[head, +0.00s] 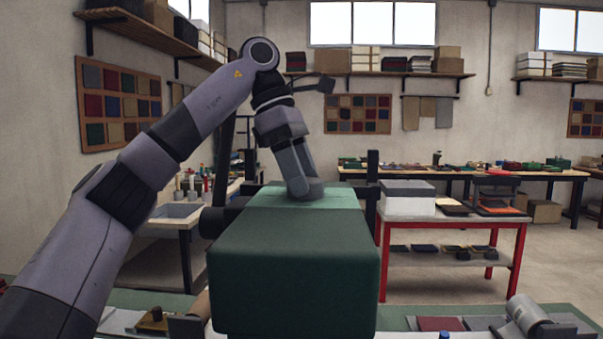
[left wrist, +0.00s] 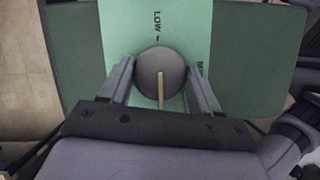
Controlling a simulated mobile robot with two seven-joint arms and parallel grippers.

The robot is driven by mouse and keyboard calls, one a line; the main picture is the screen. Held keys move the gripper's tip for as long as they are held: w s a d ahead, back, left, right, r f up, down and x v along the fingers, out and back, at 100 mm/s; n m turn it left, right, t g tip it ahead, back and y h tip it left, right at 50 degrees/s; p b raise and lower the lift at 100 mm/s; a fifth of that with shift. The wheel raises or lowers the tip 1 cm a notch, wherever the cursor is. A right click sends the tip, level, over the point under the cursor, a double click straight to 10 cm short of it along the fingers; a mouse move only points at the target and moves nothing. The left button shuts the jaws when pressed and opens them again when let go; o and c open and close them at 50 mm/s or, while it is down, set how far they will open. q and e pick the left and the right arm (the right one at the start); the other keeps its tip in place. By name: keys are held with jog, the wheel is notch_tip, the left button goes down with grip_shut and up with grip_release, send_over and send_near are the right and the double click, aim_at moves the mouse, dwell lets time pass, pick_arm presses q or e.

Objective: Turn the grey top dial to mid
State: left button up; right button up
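The grey top dial (left wrist: 160,73) is a round knob on a light green panel (left wrist: 115,25) in the left wrist view. A pale pointer line on it runs from its middle toward the bottom of the picture. The word LOW with a tick mark is above the dial, and another label at its right is mostly hidden by a finger. My left gripper (left wrist: 160,78) has one finger at each side of the dial, seemingly touching it. In the head view my left gripper (head: 303,188) reaches down onto the dial on top of the green machine (head: 295,280). My right gripper is not in view.
Dark posts (head: 372,190) stand beside the panel. A red-framed table (head: 455,224) with boxes is behind at the right, and a sink bench (head: 175,225) is at the left. A green work surface (head: 395,318) with loose pieces lies in front.

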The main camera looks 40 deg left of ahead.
pick_arm(q)
jog(key=shift+c, duration=0.7)
jog(key=shift+n, duration=0.3)
jog(key=n+t+y, duration=0.1)
jog(key=n, duration=0.2)
jog(key=shift+s+n, duration=0.1)
jog(key=shift+n, duration=0.2)
jog(key=n, duration=0.2)
jog(key=n+t+y, duration=0.1)
jog(key=n, duration=0.1)
jog(key=shift+d+n+y, duration=0.2)
jog(key=shift+n+y, duration=0.1)
jog(key=n+y, duration=0.1)
jog(key=n, duration=0.3)
jog(key=shift+s+d+r+y, duration=0.1)
jog(key=shift+y, duration=0.3)
jog(key=shift+d+n+y, duration=0.1)
jog(key=shift+n+y, duration=0.7)
jog(key=shift+n, duration=1.7)
